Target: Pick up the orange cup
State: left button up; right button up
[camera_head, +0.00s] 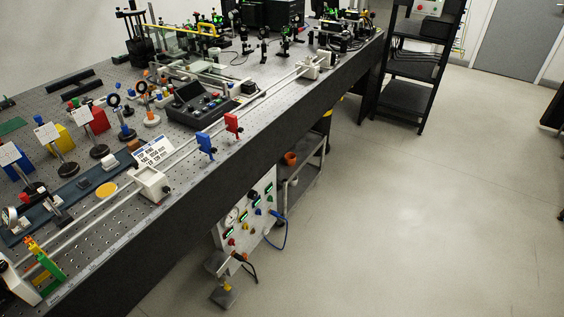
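The orange cup (290,158) is small in the head view, right of the picture's middle. It appears to be on a grey cart (303,180) low beside the long bench's side. The cup looks upright, but it is too small to be sure. Neither of my grippers shows in this view.
The long black bench (130,253) runs diagonally and carries rails, optics and instruments. A panel with gauges and cables (246,217) stands by its side, left of the cart. A black shelf rack (408,95) stands further back. The floor at right is clear.

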aim_at(290, 157)
jog(key=i+l+u, duration=0.2)
jog(key=u, duration=0.2)
jog(key=i+l+u, duration=0.15)
jog(key=u, duration=0.25)
jog(key=i+l+u, duration=0.1)
jog(key=l, duration=0.3)
jog(key=i+l+u, duration=0.1)
jog(key=l, duration=0.3)
jog(key=i+l+u, duration=0.1)
jog(key=i+l, duration=0.15)
jog(key=l, duration=0.15)
jog(key=i+l+u, duration=0.1)
jog(key=l, duration=0.3)
jog(key=i+l, duration=0.1)
jog(key=l, duration=0.35)
jog(key=i+l+u, duration=0.15)
jog(key=l, duration=0.25)
